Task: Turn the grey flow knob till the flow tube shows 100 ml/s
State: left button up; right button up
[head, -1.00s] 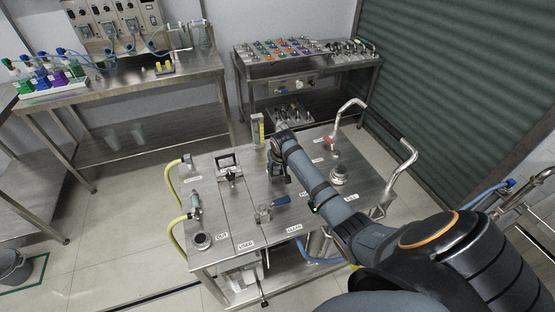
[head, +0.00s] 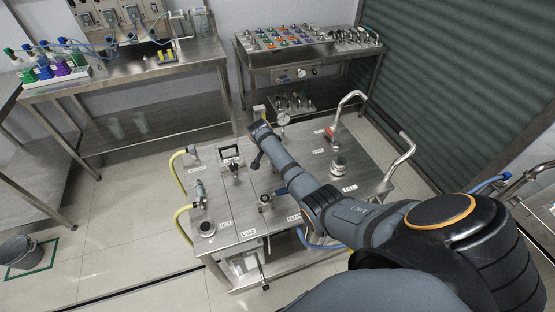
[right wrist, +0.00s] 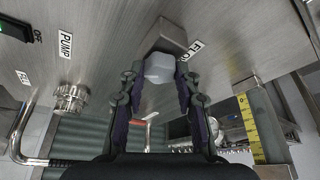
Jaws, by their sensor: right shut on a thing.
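The grey flow knob (right wrist: 159,68) sits on a square block by the FLOW label, in the right wrist view. My right gripper (right wrist: 160,82) is shut on it, a finger on each side. The flow tube (right wrist: 243,124), with its yellow scale, stands to the right of the knob in that view. I cannot read its level. In the head view only the top of the flow tube (head: 259,111) shows behind my right arm, which hides the knob. My left gripper is not in view.
The steel skid (head: 224,216) carries pipes, labels and fittings. A curved pipe (head: 349,100) rises at the right. A bench (head: 305,60) with a parts tray stands behind. Open floor lies to the left.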

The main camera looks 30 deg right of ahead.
jog(key=shift+w+m+g+b, duration=0.1)
jog(key=shift+m+g+b, duration=0.25)
jog(key=shift+m, duration=0.65)
jog(key=shift+r, duration=0.1)
jog(key=o, duration=1.1)
jog(key=shift+o, duration=0.2)
jog(key=shift+a+r, duration=0.15)
jog(key=shift+r, duration=0.15)
jog(key=v, duration=1.1)
